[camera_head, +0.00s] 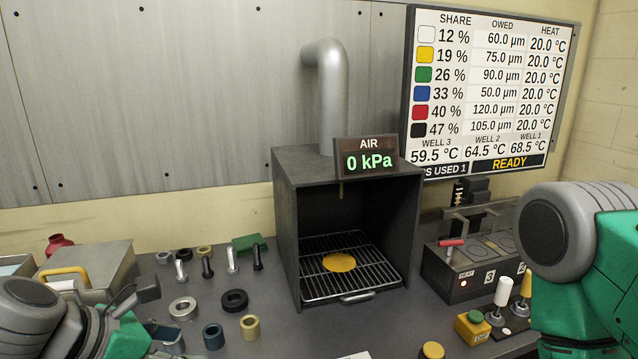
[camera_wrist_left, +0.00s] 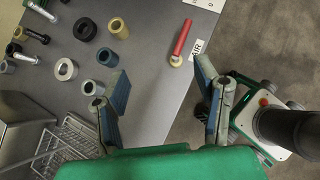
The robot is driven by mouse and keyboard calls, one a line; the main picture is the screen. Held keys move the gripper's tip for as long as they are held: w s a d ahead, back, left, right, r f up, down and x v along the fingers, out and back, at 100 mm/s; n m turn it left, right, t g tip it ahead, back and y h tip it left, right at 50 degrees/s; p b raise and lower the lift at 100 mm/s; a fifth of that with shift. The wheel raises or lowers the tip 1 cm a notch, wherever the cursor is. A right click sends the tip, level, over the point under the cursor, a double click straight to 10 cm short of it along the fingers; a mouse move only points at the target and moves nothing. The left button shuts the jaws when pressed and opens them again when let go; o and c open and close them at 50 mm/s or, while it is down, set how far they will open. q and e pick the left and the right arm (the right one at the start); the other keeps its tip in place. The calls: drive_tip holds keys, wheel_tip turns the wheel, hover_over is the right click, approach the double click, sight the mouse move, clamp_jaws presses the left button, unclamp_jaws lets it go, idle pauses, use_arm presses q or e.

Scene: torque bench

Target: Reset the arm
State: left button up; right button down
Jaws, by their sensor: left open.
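My left arm enters the head view at the lower left. Its gripper (camera_head: 156,312) is low over the left part of the bench, near the rings and sleeves. In the left wrist view the two blue-padded fingers (camera_wrist_left: 163,78) are spread wide with nothing between them. A red-handled tool with a brass end (camera_wrist_left: 181,43) lies on the bench beyond the fingertips, beside a white AIR label (camera_wrist_left: 197,48). My right arm (camera_head: 590,270) fills the right edge of the head view, green and grey. Its gripper is out of the picture.
A dark oven box (camera_head: 285,215) with a wire rack and yellow disc stands mid-bench. Bolts, rings (camera_head: 183,307) and sleeves (camera_head: 250,327) lie to its left. A heater block (camera_head: 450,285) and yellow-based stand (camera_head: 473,328) are right. A wire basket (camera_wrist_left: 75,140) is near my left gripper.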

use_arm(q)
drive_tip(key=s+a+f+m+g+y, duration=0.2)
drive_tip(key=s+f+m, duration=0.35)
drive_tip(key=f, duration=0.35)
drive_tip(key=s+a+f+m+g+y, duration=0.2)
drive_tip(key=s+f+m, duration=0.3)
drive_tip(key=f, duration=0.4)
drive_tip(key=s+a+f+m+g+y, duration=0.1)
drive_tip(key=s+a+f+m, duration=0.2)
drive_tip(key=s+f+m, duration=0.5)
drive_tip(key=s+a+f+m+g+y, duration=0.1)
drive_tip(key=s+a+f+m+g, duration=0.2)
drive_tip(key=s+m, duration=0.45)
drive_tip(key=w+f+m+t+b, duration=0.1)
drive_tip(key=w+f+b, duration=0.3)
drive_tip(key=f+b, duration=0.5)
drive_tip(key=shift+w+d+m+t+b, duration=0.3)
drive_tip(key=shift+m+t+b, duration=0.1)
drive_tip(key=shift+m+b, duration=0.25)
use_arm(e)
wheel_tip(320, 180, down, 10)
drive_tip(key=shift+w+a, duration=0.2)
drive_tip(key=shift+a, duration=0.25)
use_arm(q)
drive_tip(key=shift+d+r, duration=0.1)
drive_tip(key=shift+d, duration=0.1)
use_arm(e)
drive_tip(key=shift+d, duration=0.25)
